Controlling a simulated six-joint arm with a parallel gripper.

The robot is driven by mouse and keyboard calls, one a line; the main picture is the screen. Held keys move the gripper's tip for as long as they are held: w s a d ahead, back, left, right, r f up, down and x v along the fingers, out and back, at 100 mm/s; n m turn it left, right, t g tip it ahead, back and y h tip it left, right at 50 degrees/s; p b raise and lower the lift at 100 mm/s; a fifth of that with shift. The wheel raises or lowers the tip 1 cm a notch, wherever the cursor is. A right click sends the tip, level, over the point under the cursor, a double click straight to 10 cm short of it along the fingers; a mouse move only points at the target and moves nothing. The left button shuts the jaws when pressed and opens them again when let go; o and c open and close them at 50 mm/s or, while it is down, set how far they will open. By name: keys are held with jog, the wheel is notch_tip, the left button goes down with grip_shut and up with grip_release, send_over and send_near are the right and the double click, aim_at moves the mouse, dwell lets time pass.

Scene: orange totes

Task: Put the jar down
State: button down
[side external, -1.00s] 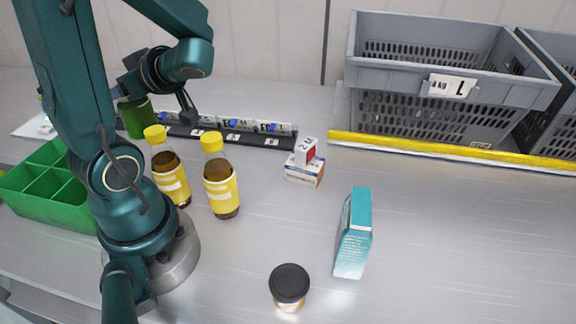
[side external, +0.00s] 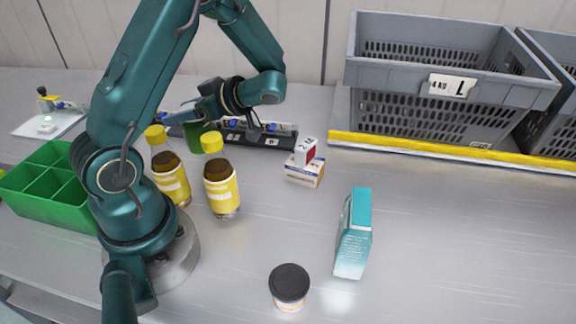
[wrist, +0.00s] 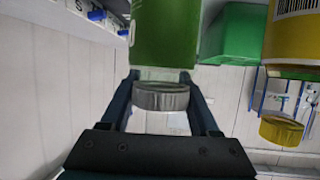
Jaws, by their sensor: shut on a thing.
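The jar has a green label and a grey metal lid, seen close in the wrist view (wrist: 165,35). In the side view the jar (side external: 194,138) shows as a green patch behind the two yellow bottles, partly hidden by them. My gripper (wrist: 160,82) is shut on the jar near its lid end. In the side view my gripper (side external: 203,113) is above the jar, behind the bottles. I cannot tell whether the jar's base touches the table.
Two yellow-capped bottles (side external: 222,190) (side external: 172,180) stand in front of the jar. A labelled black rail (side external: 255,138) is behind. A green divided bin (side external: 40,190), small boxes (side external: 305,170), a teal carton (side external: 353,235), a black-lidded tub (side external: 289,287) and grey crates (side external: 400,85) surround free table.

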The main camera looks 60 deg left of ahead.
aim_at(190, 128)
jog(key=shift+w+f, duration=0.25)
jog(key=shift+f, duration=1.9)
jog(key=shift+f, duration=0.1)
jog(key=shift+c, duration=0.6)
grip_release()
